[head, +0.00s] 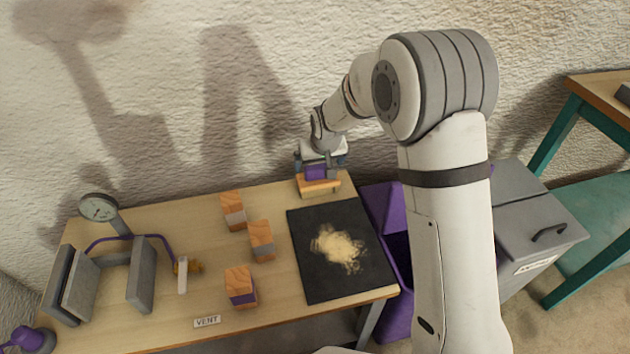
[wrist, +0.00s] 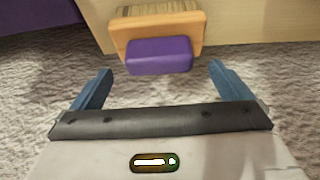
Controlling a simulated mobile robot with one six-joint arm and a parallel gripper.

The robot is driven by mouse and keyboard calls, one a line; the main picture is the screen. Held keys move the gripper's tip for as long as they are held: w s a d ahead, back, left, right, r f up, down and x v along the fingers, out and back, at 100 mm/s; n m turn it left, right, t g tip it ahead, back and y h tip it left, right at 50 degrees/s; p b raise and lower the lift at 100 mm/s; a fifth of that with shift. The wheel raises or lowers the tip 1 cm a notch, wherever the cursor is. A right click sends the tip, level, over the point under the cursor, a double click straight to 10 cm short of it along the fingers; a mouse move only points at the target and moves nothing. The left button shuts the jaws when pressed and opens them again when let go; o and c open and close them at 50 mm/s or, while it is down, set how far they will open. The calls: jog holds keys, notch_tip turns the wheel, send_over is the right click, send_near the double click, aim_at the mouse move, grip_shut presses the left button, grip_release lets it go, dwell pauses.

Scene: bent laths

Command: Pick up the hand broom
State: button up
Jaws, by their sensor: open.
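The hand broom (head: 319,187) is at the back edge of the workbench, a wooden block with a purple grip facing my gripper. In the wrist view its purple grip (wrist: 160,56) is centred, with the wooden body (wrist: 190,35) and pale bristles behind it. My gripper (head: 320,161) is over the broom at the bench's back edge. In the wrist view the blue fingers (wrist: 160,78) are open, one to each side of the grip. The grip appears just beyond the fingertips, with a visible gap on both sides. Nothing is held.
A black mat (head: 308,280) with a pale dust pile (head: 338,248) lies in front of the broom. Several wooden blocks (head: 262,240) stand left of it. A dial gauge (head: 99,208) and grey plates (head: 142,275) are further left. A purple bin (head: 383,205) and grey box (head: 530,215) stand right of the bench.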

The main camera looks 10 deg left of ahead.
aim_at(318, 168)
jog(key=x, duration=0.3)
jog(key=shift+f, duration=0.4)
jog(key=shift+c, duration=0.4)
jog(key=c, duration=1.4)
jog(key=shift+r, duration=0.1)
notch_tip(318, 168, up, 10)
jog(key=shift+p, duration=0.45)
